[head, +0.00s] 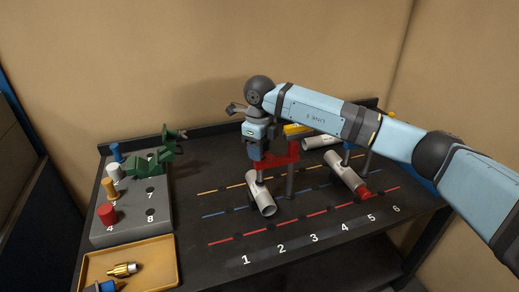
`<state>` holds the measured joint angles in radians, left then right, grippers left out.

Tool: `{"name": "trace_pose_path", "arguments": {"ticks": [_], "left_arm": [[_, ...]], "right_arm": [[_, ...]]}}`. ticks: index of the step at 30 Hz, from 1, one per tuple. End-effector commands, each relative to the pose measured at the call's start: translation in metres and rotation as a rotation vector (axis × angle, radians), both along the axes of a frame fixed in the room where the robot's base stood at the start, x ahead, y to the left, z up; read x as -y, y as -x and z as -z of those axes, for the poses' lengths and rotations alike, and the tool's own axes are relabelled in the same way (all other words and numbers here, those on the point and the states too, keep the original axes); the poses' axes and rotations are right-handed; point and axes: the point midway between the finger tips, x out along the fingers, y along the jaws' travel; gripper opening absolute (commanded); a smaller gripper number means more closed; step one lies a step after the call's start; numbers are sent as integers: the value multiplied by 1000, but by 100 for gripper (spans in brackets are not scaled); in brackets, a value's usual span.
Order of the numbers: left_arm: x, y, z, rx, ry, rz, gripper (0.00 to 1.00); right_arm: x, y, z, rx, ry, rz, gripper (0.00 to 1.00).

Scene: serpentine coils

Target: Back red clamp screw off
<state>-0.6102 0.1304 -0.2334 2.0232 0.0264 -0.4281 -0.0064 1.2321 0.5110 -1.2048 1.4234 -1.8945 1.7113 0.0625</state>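The red clamp (281,158) stands mid-table, above a white-grey pipe piece (261,197) and beside a dark upright post (290,184). My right gripper (256,152) comes in from the right and points down at the left end of the red clamp. It is at or very close to the clamp; contact is unclear. Its fingertips are too small and dark to tell whether they are open or shut. The clamp's screw cannot be made out; the gripper covers that end. My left gripper is not in view.
A grey block (128,232) at left holds coloured plugs and a green clamp (150,163). A yellow tray (160,262) with brass fittings lies in front. Another pipe (341,170) with a red cap (365,195) lies right. The numbered front strip is clear.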

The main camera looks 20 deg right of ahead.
Motion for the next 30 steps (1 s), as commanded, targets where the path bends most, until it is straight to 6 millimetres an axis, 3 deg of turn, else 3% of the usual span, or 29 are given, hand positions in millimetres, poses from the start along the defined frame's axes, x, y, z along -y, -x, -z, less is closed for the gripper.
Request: {"name": "trace_pose_path", "arguments": {"ticks": [9,13,30], "left_arm": [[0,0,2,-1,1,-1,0],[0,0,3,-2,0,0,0],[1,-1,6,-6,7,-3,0]], "right_arm": [[0,0,0,-1,0,0,49],[0,0,-9,1,-1,0,49],[0,0,-122,0,0,1,49]]}}
